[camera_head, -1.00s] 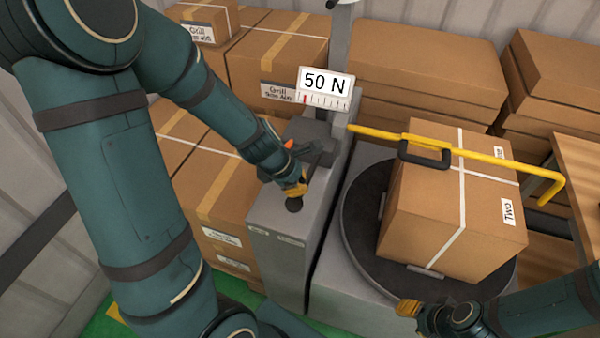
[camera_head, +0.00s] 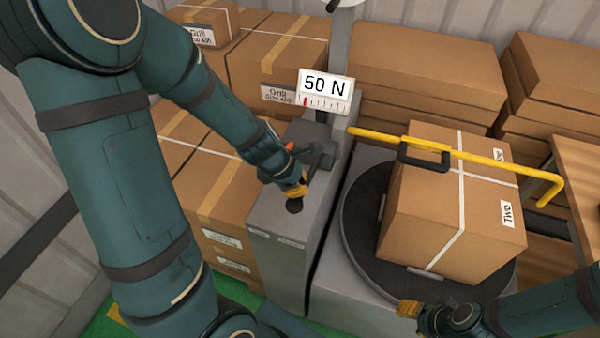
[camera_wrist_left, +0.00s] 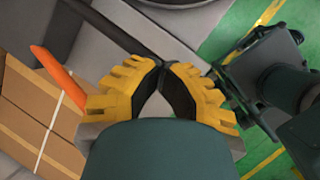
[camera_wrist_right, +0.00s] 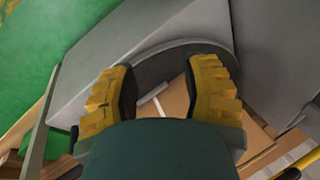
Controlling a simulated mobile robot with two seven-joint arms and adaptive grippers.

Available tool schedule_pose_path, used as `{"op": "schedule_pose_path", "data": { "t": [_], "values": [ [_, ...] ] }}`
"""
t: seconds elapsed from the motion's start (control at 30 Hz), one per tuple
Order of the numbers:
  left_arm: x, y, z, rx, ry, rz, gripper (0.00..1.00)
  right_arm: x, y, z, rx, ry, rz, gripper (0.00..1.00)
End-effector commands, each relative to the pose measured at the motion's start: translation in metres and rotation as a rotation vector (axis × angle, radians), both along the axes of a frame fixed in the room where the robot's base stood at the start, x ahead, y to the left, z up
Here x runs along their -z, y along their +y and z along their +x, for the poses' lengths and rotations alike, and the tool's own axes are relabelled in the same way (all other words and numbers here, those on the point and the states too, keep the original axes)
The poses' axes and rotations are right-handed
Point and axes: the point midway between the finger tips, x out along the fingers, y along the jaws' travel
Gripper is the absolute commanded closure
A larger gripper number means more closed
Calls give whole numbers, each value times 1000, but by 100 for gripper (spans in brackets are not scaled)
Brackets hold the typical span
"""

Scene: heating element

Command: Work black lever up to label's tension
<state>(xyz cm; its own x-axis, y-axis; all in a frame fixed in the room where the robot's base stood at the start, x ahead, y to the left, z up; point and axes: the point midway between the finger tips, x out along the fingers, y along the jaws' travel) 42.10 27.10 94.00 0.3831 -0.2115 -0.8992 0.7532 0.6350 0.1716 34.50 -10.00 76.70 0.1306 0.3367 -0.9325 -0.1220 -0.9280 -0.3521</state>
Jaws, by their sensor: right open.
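The label reading 50 N (camera_head: 323,84) stands on the grey machine, with a scale and a red mark near the scale's left end. The black lever (camera_wrist_left: 115,35) runs to my left gripper's fingertips in the left wrist view; in the head view the arm partly hides it. My left gripper (camera_head: 296,192) is shut on the black lever near a round black knob (camera_head: 294,206), above the machine's grey top. Its yellow fingers (camera_wrist_left: 162,64) meet at their tips. My right gripper (camera_wrist_right: 160,75) is open and empty, beside the round turntable, and also shows in the head view (camera_head: 408,309).
A strapped carton (camera_head: 430,220) stands on the dark turntable (camera_head: 358,215). A yellow bar (camera_head: 400,140) with a black handle passes over it. Stacked cartons (camera_head: 280,50) crowd the back and left. An orange piece (camera_wrist_left: 58,75) sticks up near my left gripper.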

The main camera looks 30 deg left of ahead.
Motion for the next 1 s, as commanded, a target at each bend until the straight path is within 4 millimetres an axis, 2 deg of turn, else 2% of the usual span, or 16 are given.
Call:
{"op": "schedule_pose_path", "data": {
  "t": [1.0],
  "values": [
    [-51, 4, 20, 1, 0, -1, 100, -55, -3, 17, 30, -38, -8, 53]
  ]
}}
